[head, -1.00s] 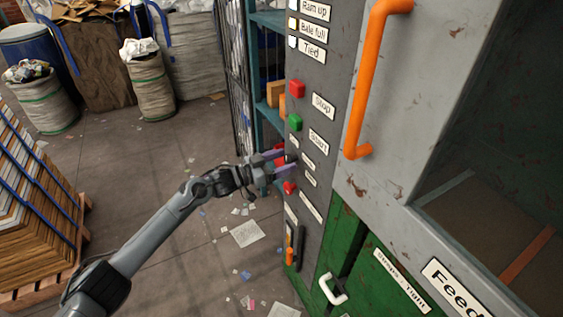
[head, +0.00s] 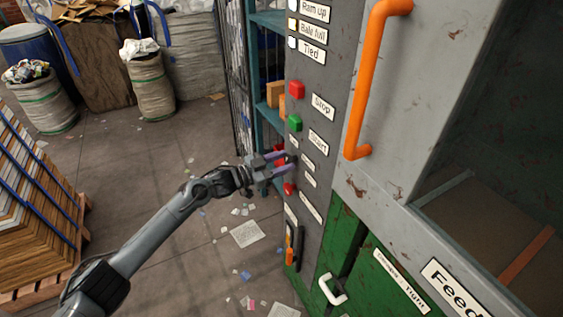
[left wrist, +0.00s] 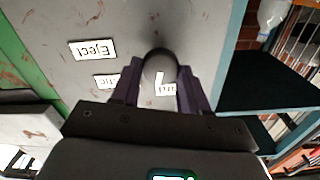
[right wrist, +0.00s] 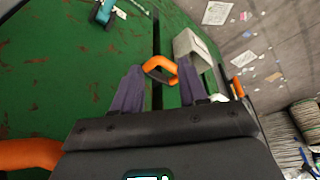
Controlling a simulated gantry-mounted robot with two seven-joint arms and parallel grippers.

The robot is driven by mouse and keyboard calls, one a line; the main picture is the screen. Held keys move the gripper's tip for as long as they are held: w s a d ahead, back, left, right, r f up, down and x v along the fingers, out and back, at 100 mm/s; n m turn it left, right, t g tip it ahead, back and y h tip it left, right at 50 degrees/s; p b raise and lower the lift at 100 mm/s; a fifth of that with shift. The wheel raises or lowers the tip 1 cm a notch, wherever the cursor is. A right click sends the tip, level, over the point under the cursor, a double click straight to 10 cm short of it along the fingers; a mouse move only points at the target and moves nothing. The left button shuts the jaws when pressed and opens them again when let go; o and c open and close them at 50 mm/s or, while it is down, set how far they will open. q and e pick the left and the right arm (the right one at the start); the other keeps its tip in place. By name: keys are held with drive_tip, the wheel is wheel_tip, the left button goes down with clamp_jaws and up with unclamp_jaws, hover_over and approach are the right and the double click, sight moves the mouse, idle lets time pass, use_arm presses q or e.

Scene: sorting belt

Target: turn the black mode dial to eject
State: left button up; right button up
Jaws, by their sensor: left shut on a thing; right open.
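The black mode dial (left wrist: 158,66) is on the grey control panel (left wrist: 130,20). In the left wrist view it sits between the fingers of my left gripper (left wrist: 160,84), which is shut on it. An "Eject" label (left wrist: 93,49) shows upside down left of the dial. A second label (left wrist: 106,81) and a third one (left wrist: 167,89) are partly covered by the gripper and dial. In the head view my left gripper (head: 288,163) reaches the panel from the left, hiding most of the dial. My right gripper (right wrist: 160,84) is open, above an orange handle (right wrist: 160,70).
Red (head: 297,89) and green (head: 294,123) buttons sit above the dial, and a smaller red button (head: 290,188) sits below. A long orange handle (head: 364,80) stands out to the right. A blue shelf (head: 270,120) stands left of the panel.

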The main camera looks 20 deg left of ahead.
use_arm(q)
drive_tip(key=m, duration=0.4)
drive_tip(key=shift+m, duration=0.3)
drive_tip(key=m+b, duration=0.1)
drive_tip(key=m, duration=0.2)
drive_tip(key=shift+s+f+m, duration=0.1)
drive_tip(key=shift+f+m, duration=0.05)
drive_tip(key=shift+m, duration=0.25)
drive_tip(key=m+b, duration=0.1)
drive_tip(key=m, duration=0.3)
drive_tip(key=shift+f, duration=0.1)
drive_tip(key=m+b, duration=0.1)
drive_tip(key=m, duration=0.3)
drive_tip(key=shift+d+m, duration=0.1)
drive_tip(key=shift+m, duration=0.2)
drive_tip(key=o, duration=1)
drive_tip(key=shift+o, duration=0.2)
